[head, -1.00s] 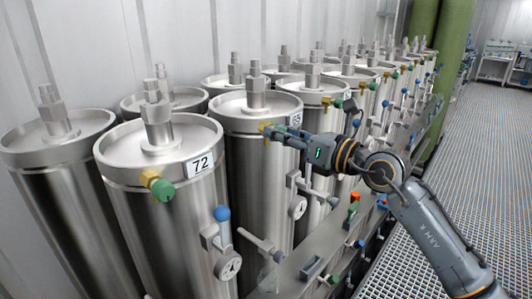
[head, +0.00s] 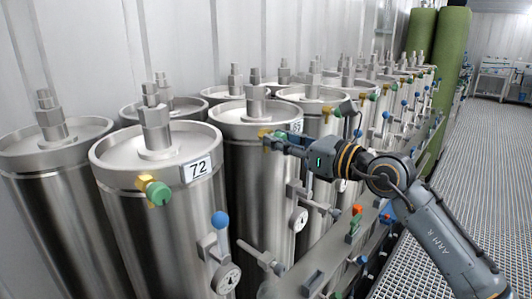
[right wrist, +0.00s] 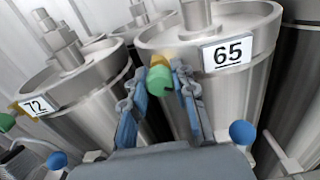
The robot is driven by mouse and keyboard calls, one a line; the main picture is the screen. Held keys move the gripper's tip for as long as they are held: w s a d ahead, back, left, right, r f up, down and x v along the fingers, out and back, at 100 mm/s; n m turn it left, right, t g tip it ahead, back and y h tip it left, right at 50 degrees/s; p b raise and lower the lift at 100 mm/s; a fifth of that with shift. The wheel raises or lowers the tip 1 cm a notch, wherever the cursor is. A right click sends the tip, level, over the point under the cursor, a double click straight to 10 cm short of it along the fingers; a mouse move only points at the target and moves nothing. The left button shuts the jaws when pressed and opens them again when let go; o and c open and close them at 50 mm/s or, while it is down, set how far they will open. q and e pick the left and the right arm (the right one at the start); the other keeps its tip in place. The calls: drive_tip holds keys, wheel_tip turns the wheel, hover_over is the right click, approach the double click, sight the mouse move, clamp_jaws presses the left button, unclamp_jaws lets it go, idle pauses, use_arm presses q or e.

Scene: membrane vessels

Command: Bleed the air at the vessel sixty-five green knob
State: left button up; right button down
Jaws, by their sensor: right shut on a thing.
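Vessel sixty-five (head: 255,185) is a tall steel cylinder, with its 65 label (right wrist: 227,53) clear in the right wrist view and partly covered in the head view. Its green knob (right wrist: 158,80) sits on a brass fitting (right wrist: 160,62) just left of that label. My right gripper (head: 272,139) reaches in from the right at the vessel's upper rim. In the right wrist view my right gripper (right wrist: 157,84) has its two fingers on either side of the green knob, shut on it. In the head view the fingers mostly hide the knob. My left gripper is not in view.
Vessel 72 (head: 120,225) stands nearest, with its own green knob (head: 158,193) and a blue-knobbed valve (head: 220,221). More vessels run back along the wall. A rail with valves (head: 320,262) runs along their front. The grated floor (head: 480,180) at right is free.

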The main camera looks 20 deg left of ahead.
idle(0.5)
drive_tip(key=m+p, duration=0.1)
drive_tip(key=p, duration=0.1)
drive_tip(key=m+p, duration=0.2)
drive_tip(key=shift+r, duration=0.25)
drive_tip(key=shift+f+m+p, duration=0.2)
drive_tip(key=shift+m+p, duration=0.45)
drive_tip(key=shift+m, duration=0.05)
drive_tip(key=shift+p, duration=0.3)
drive_tip(key=m+p, duration=0.3)
drive_tip(key=p, duration=0.2)
drive_tip(key=shift+r+m+p, duration=0.15)
drive_tip(key=shift+m+p, duration=0.15)
drive_tip(key=shift+p, duration=0.1)
drive_tip(key=shift+f+m, duration=0.2)
drive_tip(key=shift+m, duration=0.1)
drive_tip(key=m+p, duration=0.1)
drive_tip(key=p, duration=0.2)
drive_tip(key=m+p, duration=0.2)
drive_tip(key=p, duration=0.2)
drive_tip(key=shift+r+m, duration=0.25)
drive_tip(key=shift+m, duration=0.05)
drive_tip(key=shift+f+m, duration=0.2)
drive_tip(key=shift+m, duration=0.1)
drive_tip(key=shift+f, duration=0.1)
